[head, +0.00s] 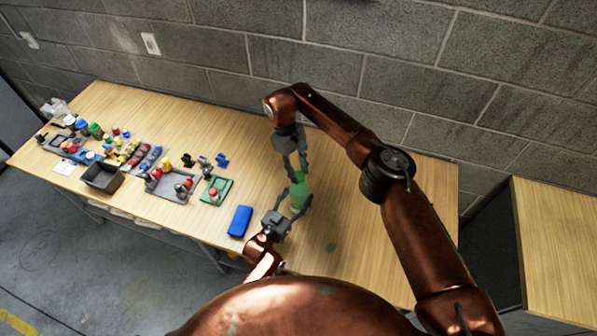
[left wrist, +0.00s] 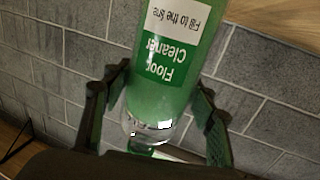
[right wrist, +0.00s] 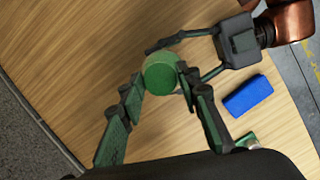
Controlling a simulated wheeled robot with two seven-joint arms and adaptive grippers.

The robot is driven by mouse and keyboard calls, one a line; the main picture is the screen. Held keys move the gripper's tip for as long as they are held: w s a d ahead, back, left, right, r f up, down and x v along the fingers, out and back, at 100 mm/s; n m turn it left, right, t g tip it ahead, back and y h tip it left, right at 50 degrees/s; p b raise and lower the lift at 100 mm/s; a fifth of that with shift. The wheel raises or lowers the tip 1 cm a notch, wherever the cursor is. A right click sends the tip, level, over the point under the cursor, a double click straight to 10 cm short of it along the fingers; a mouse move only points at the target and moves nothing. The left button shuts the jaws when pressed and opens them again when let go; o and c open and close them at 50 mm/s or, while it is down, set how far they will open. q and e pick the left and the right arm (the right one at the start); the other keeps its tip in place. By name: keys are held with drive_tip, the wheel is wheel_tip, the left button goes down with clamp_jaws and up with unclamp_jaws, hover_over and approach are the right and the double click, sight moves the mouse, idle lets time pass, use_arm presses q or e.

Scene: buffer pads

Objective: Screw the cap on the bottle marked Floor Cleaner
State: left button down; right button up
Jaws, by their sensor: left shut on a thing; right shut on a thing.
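The green bottle (head: 299,196) stands on the wooden table, and its Floor Cleaner label (left wrist: 167,62) faces the left wrist camera. My left gripper (left wrist: 157,92) is shut around the bottle's body from the side. The green cap (right wrist: 161,73) shows round from above in the right wrist view. My right gripper (head: 298,176) reaches down from above and is shut on the cap at the bottle's top. In the left wrist view the clear neck shows, with green below it in the picture, partly hidden. I cannot tell how far the cap is seated.
A blue box (head: 240,221) lies left of my left gripper. A green tray (head: 217,189), a grey tray (head: 166,191), a dark bin (head: 102,177) and several small coloured items fill the table's left side. A block wall stands behind. The table's right part is clear.

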drive_tip(key=shift+m, duration=0.5)
drive_tip(key=o, duration=0.7)
drive_tip(key=shift+r, duration=2.25)
drive_tip(key=shift+c, duration=0.5)
